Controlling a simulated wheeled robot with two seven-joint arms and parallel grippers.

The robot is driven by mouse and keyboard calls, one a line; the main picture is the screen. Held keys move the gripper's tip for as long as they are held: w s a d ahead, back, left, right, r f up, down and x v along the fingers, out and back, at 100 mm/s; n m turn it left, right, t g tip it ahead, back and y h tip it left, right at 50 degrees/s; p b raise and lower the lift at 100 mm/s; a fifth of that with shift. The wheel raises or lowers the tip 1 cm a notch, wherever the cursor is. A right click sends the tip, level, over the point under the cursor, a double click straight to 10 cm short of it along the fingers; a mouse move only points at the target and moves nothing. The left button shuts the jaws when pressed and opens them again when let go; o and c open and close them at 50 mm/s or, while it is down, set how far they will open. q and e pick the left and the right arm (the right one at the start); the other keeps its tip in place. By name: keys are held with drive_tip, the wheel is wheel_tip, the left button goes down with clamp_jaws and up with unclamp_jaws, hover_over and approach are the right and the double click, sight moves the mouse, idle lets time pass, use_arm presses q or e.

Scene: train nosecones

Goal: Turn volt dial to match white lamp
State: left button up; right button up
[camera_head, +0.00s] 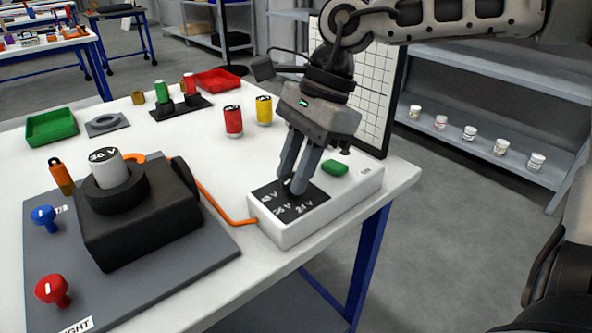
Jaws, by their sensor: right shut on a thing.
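The white lamp (110,170), a white cylinder with "36 V" on its top, stands upright in a round black holder (117,193) on a black block. The white power box (318,225) at the table's right corner has a black panel marked "48 V", "36 V" and "24 V". My right gripper (290,186) points down onto this panel, its fingers shut on the volt dial, which they mostly hide. I cannot tell which mark the dial points to. My left gripper is not in view.
A green button (335,168) sits on the box beside my fingers. An orange cable (215,203) runs from the block to the box. Blue (44,217) and red (52,290) knobs stand on the grey plate at the left. Red (233,121) and yellow (264,110) cans stand farther back.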

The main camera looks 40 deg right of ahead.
drive_tip(key=shift+w+n+g, duration=0.1)
drive_tip(key=shift+n+g, duration=0.2)
drive_tip(key=shift+n, duration=1)
drive_tip(key=shift+g+b, duration=0.3)
drive_tip(key=o, duration=1)
